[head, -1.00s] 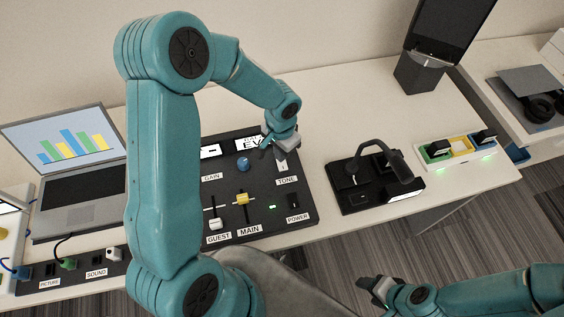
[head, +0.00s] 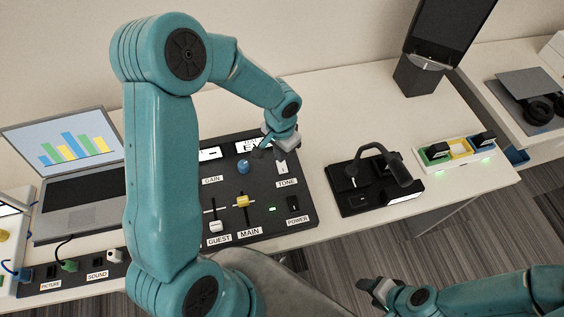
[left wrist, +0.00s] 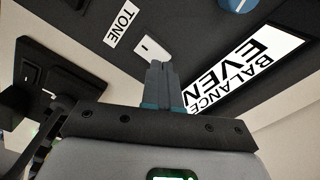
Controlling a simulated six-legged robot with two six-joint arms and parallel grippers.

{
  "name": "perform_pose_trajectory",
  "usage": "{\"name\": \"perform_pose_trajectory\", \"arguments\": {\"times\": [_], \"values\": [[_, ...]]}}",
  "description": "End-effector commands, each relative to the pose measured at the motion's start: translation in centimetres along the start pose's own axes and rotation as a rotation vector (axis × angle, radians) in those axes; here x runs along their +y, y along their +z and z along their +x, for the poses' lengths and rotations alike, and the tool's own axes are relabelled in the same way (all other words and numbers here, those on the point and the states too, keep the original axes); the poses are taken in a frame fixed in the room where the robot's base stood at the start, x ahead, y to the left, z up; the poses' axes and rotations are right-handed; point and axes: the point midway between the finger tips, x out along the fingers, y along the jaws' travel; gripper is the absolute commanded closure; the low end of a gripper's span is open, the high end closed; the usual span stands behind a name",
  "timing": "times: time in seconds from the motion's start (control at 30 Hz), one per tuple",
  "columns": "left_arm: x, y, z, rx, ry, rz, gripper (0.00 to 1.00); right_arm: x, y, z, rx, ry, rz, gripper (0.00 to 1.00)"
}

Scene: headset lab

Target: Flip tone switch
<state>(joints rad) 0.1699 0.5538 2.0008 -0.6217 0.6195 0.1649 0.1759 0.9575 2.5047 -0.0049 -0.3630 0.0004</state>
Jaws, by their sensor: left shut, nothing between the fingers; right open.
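The tone switch (head: 282,168) is a small pale switch above the TONE label (head: 287,183), at the right of the black control panel (head: 262,187). My left gripper (head: 266,147) is shut and empty, just behind and left of the switch in the head view. In the left wrist view the shut fingertips (left wrist: 158,65) overlap the lower edge of the switch plate (left wrist: 150,48); I cannot tell whether they touch it. The panel display (left wrist: 247,68) reads "BALANCE EVEN". My right gripper (head: 374,291) is open and empty, off the table's front edge.
A laptop (head: 68,170) stands at left, a black stand (head: 372,180) at right.

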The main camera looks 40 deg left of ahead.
Motion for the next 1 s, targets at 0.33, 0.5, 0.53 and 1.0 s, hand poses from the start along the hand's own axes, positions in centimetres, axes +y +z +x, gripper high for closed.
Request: {"name": "perform_pose_trajectory", "arguments": {"times": [0.33, 0.5, 0.53, 1.0], "values": [[0.0, 0.0, -3.5, 0.001, 0.000, 0.001, 1.00, -0.8, 0.1, -2.2, 0.000, 0.000, 0.000, 0.42], [0.0, -0.1, -4.8, 0.002, 0.000, 0.000, 1.00, -1.1, 0.1, -3.0, 0.000, 0.000, 0.000, 0.42], [0.0, -0.1, -5.0, 0.001, 0.000, 0.000, 1.00, -1.1, 0.1, -3.1, 0.000, 0.000, 0.000, 0.42], [0.0, 0.0, -4.9, 0.000, 0.000, 0.000, 1.00, -1.1, 0.1, -3.0, 0.000, 0.000, 0.000, 0.42]]}}
